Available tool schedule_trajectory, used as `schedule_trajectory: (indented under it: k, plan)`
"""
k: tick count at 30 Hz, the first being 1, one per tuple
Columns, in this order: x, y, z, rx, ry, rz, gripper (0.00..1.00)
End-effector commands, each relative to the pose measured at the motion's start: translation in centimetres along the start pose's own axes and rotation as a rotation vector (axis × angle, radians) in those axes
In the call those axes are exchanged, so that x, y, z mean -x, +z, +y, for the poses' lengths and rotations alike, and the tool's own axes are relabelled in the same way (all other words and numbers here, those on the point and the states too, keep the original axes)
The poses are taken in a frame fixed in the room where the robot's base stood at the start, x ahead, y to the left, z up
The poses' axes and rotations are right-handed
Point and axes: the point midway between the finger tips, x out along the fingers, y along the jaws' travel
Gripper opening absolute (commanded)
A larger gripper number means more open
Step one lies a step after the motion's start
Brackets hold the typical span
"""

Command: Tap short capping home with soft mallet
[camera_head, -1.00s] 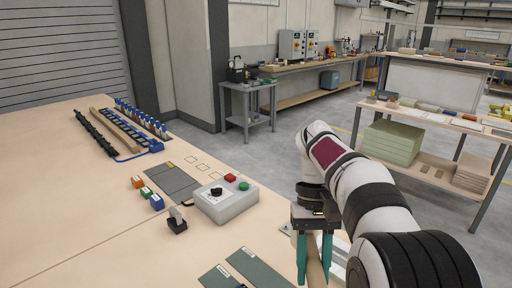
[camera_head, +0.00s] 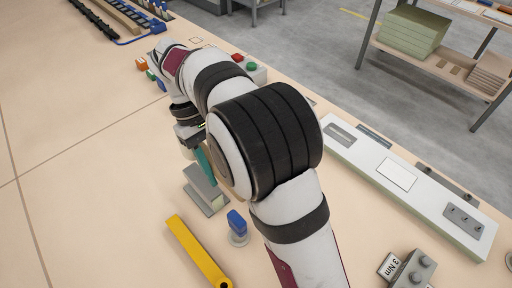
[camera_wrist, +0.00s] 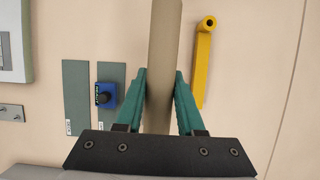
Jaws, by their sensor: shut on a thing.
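My gripper (camera_wrist: 160,100) has teal fingers shut on a tan round handle (camera_wrist: 164,45) in the wrist view. The handle runs up out of the picture between the fingers; no mallet head shows. In the head view, my gripper (camera_head: 205,163) is low over the bench, partly covered by my own arm. A grey channel-like piece (camera_head: 205,192) lies just below the fingers there; I cannot tell if it touches anything held. Two grey-green labelled strips (camera_wrist: 76,97) lie left of the handle in the wrist view. Which piece is the short capping I cannot tell.
A yellow bar (camera_head: 197,250) lies on the bench and shows right of the handle in the wrist view (camera_wrist: 203,65). A blue-topped item (camera_head: 237,222) stands near it. A long pale panel (camera_head: 395,178) and a "3 Nm" block (camera_head: 405,270) are at right.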

Motion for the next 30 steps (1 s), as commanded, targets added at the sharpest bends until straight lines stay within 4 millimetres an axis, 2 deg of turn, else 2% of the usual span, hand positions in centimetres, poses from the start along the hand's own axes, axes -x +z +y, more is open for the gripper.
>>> schedule_trajectory:
  k: [12, 24, 30]
  plan:
    - [-0.4, -0.3, -0.3, 0.014, 0.006, 0.002, 0.00]
    - [-4.8, -2.1, -0.3, 0.013, 0.005, 0.000, 0.00]
    - [-6.2, -2.7, -0.3, 0.012, 0.005, 0.001, 0.00]
